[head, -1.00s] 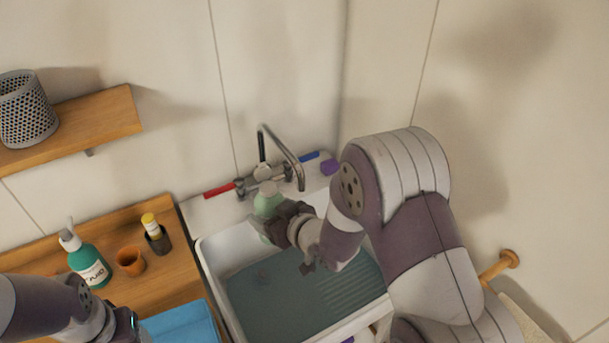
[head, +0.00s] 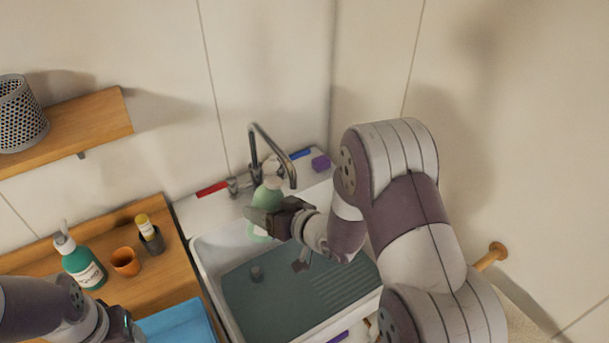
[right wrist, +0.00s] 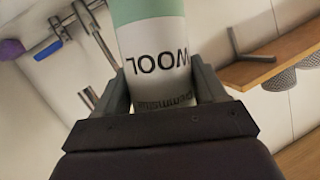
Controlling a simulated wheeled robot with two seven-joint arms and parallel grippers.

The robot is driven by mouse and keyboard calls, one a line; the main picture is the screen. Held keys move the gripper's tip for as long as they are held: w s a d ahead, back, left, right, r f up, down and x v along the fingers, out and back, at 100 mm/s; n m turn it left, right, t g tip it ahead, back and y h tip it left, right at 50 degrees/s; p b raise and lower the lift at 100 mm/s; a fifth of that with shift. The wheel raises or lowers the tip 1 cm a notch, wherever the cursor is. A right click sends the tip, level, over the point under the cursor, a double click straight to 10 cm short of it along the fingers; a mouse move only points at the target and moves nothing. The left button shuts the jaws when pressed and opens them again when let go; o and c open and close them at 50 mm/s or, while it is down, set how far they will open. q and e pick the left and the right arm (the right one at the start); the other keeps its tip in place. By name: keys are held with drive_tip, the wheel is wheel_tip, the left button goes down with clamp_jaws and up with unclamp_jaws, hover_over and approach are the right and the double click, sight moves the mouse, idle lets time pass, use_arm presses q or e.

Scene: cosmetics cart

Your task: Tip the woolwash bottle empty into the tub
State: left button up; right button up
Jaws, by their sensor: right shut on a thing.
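The woolwash bottle (head: 266,197) is pale green and stands roughly upright above the back left of the tub. The tub (head: 212,285) is a white sink basin with a dull teal inside. My right gripper (head: 270,218) is shut around the bottle's middle and hides part of it. In the right wrist view the bottle (right wrist: 152,55) sits between both fingers, its white label reading WOOL upside down. My left gripper (head: 122,326) is at the bottom left edge, mostly cut off, so its jaws cannot be made out.
The tap (head: 270,150) arches close behind the bottle. A wooden counter (head: 180,260) at left holds a teal pump bottle (head: 82,265), an orange cup (head: 125,262) and a dark cup with a yellow-capped item (head: 150,235). A blue container (head: 180,325) lies in front. A shelf (head: 90,120) hangs above.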

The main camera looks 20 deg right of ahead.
sight(267, 182)
drive_tip(key=m, duration=0.1)
drive_tip(key=d+r+m+y, duration=0.1)
drive_tip(key=shift+w+d+r+m+t+p, duration=0.1)
drive_tip(key=shift+d+r+m+t+p, duration=0.05)
drive_tip(key=shift+r+m+t+p, duration=0.2)
drive_tip(key=shift+r+m+y, duration=0.4)
drive_tip(key=shift+m+y, duration=0.2)
drive_tip(key=shift+m, duration=0.15)
drive_tip(key=shift+a+r+m+t+y, duration=0.4)
drive_tip(key=shift+a+r+m, duration=0.15)
drive_tip(key=shift+m, duration=0.15)
drive_tip(key=m, duration=0.1)
drive_tip(key=r+m, duration=0.1)
drive_tip(key=r+t, duration=0.1)
drive_tip(key=shift+a+m+y, duration=0.25)
drive_tip(key=shift+m+y, duration=0.05)
drive_tip(key=shift+m, duration=0.1)
drive_tip(key=shift+d+r+m+t+p, duration=0.35)
drive_tip(key=shift+d+r+m+p, duration=0.2)
drive_tip(key=shift+r+m, duration=0.3)
drive_tip(key=shift+r+m+t+p, duration=0.25)
drive_tip(key=shift+r+m+t, duration=0.05)
drive_tip(key=shift+m, duration=0.35)
drive_tip(key=shift+r+m+t+p, duration=0.2)
drive_tip(key=shift+r+m+t, duration=0.1)
drive_tip(key=shift+m, duration=0.3)
